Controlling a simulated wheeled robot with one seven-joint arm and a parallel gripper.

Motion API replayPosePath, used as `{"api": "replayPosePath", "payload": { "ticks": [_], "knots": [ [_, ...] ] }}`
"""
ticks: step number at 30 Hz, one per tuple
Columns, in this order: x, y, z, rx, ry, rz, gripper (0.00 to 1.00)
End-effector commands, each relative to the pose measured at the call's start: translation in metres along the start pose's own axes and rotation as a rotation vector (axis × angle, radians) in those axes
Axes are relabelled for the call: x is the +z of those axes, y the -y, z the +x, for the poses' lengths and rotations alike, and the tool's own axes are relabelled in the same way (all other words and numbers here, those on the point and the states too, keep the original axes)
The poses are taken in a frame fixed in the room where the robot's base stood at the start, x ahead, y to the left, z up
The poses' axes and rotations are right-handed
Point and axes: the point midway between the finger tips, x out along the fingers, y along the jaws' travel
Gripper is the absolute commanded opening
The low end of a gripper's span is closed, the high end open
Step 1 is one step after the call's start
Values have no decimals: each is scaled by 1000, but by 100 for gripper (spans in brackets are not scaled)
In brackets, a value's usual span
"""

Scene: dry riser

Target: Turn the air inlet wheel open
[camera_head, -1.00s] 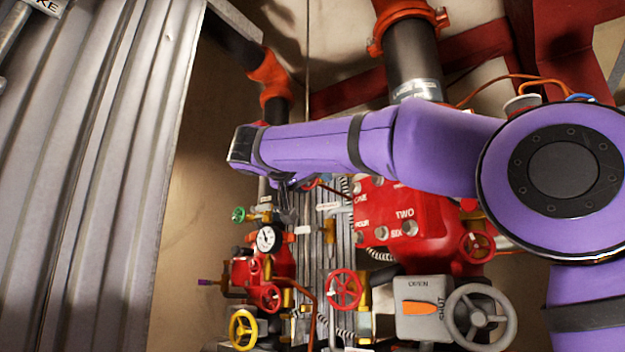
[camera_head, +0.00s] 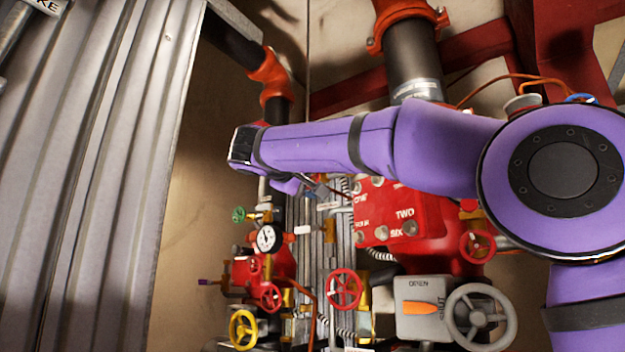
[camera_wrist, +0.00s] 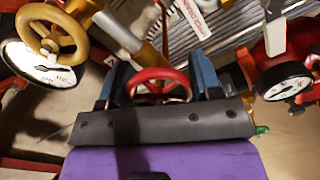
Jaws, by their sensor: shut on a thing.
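In the wrist view a red handwheel (camera_wrist: 158,73) sits between the two blue fingers of my gripper (camera_wrist: 157,80). The fingers flank it on both sides and are shut on it. The lower part of its rim is hidden behind my gripper's dark edge. In the head view my gripper (camera_head: 312,188) shows small beneath my purple forearm, pointing right. The wheel it holds cannot be made out there. No label naming the air inlet is readable.
A brass-yellow wheel (camera_wrist: 52,30) and a white gauge (camera_wrist: 283,85) flank my gripper. Below my arm are a red wheel (camera_head: 344,289), a yellow wheel (camera_head: 243,329), a grey wheel (camera_head: 480,315) and a red manifold (camera_head: 405,215). Corrugated metal (camera_head: 90,180) stands left.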

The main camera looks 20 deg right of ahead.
Motion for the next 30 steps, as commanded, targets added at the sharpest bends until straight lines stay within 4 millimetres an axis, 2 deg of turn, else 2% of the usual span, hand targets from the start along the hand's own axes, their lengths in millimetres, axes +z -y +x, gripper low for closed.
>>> {"api": "replayPosePath", "payload": {
  "ticks": [30],
  "knots": [
    [1,2,0,-2,0,-967,35]
  ]
}}
